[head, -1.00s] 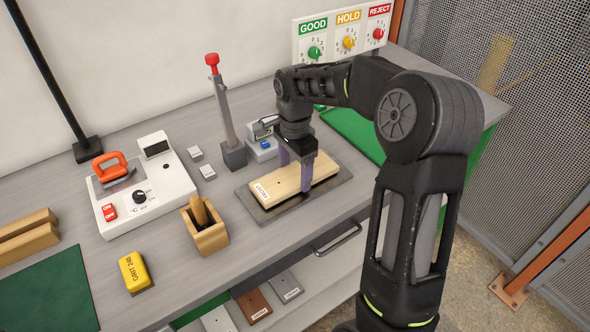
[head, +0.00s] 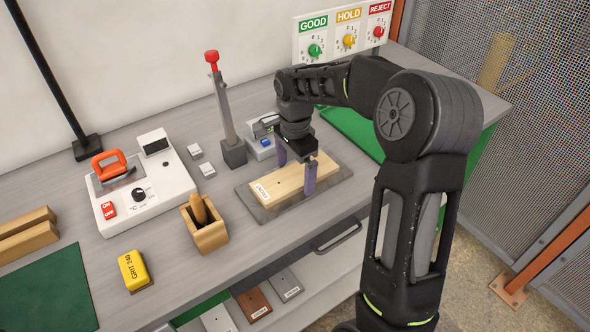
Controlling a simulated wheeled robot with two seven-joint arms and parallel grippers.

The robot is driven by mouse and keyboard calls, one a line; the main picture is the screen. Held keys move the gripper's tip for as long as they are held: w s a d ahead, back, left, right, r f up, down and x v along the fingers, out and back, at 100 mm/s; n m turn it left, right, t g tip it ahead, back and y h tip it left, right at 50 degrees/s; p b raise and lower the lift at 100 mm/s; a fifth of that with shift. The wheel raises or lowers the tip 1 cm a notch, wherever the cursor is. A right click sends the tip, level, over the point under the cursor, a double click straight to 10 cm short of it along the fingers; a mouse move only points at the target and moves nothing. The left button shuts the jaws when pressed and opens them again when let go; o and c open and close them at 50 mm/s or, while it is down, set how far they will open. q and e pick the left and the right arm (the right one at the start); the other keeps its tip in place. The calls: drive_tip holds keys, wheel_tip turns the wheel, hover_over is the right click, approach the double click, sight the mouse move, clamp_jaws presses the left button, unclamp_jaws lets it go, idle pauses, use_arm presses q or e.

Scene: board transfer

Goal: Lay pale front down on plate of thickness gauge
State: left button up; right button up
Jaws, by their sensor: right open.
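The pale front (head: 325,169), a light wooden board with a small white label at its left end, lies flat on the dark plate of the thickness gauge (head: 263,214). The gauge's small grey head (head: 262,148) with a blue button stands behind the plate. My right gripper (head: 296,172) is open over the board, one purple finger at its near long edge and the other at the far side. The fingers look apart from the board's edges, though the far one is partly hidden. My left gripper is not in view.
A lever post with a red knob (head: 211,57) stands left of the gauge. Further left are a wooden box (head: 207,238), a white heating unit (head: 172,202) and a yellow grit block (head: 134,271). Labelled boards lie on the shelf below. A dial panel (head: 345,35) stands behind.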

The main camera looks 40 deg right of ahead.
drive_tip(key=shift+r+b, duration=0.4)
drive_tip(key=shift+r, duration=3.5)
